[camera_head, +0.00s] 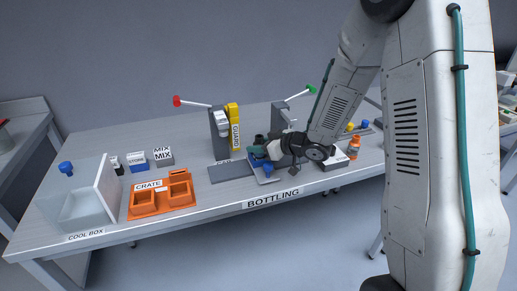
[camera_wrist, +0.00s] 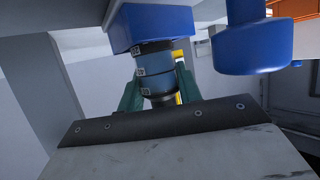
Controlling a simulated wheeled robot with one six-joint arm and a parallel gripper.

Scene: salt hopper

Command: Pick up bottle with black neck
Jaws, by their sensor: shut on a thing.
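My gripper (camera_head: 268,150) is low over the BOTTLING table, beside the pale tray in the middle. In the wrist view my gripper (camera_wrist: 158,80) has its two green fingers on either side of a blue-grey bottle (camera_wrist: 153,82) and is shut on it. The bottle has dark bands and small pale marks. A dark band, which may be its black neck, lies against a wide blue part (camera_wrist: 152,24). In the head view my wrist and fingers hide most of the bottle. I cannot tell whether it is clear of the tray.
Another blue piece (camera_wrist: 256,46) is close beside the held bottle. The pale tray (camera_head: 269,180) lies under my gripper. The yellow GUARD (camera_head: 234,130) and grey posts stand behind. An orange bottle (camera_head: 353,147) stands right. The orange crate (camera_head: 161,209) and cool box (camera_head: 84,212) are left.

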